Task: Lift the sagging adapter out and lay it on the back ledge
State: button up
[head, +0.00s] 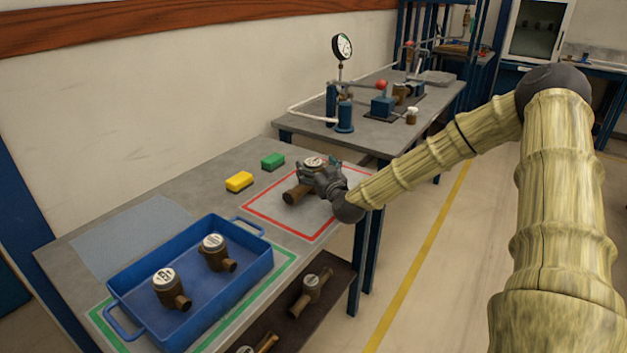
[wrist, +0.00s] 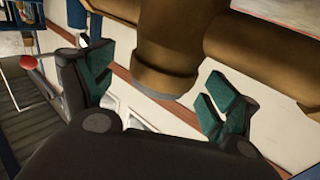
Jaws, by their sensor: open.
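A brass meter (head: 297,194) with a white dial sits on the table inside the red outlined square. My gripper (head: 320,165) is at this meter, and its dark body covers part of it. In the wrist view the brass body (wrist: 160,60) fills the upper middle and right. My gripper (wrist: 155,90) is open there, with one teal-padded finger on each side of the downward brass neck. Gaps show between pads and neck, so they look apart. I cannot pick out a sagging adapter or a back ledge with certainty in either view.
A blue tray (head: 252,268) holding two brass meters stands in the green outline at the front. A yellow block (head: 239,181) and a green block (head: 272,161) lie behind. Brass parts (head: 311,291) rest on a lower shelf. A rear bench (head: 440,97) carries a gauge and fittings.

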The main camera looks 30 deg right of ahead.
jog(key=shift+w+d, duration=0.15)
jog(key=shift+w, duration=0.85)
jog(key=shift+c, duration=0.5)
grip_shut()
jog(key=shift+r, duration=0.15)
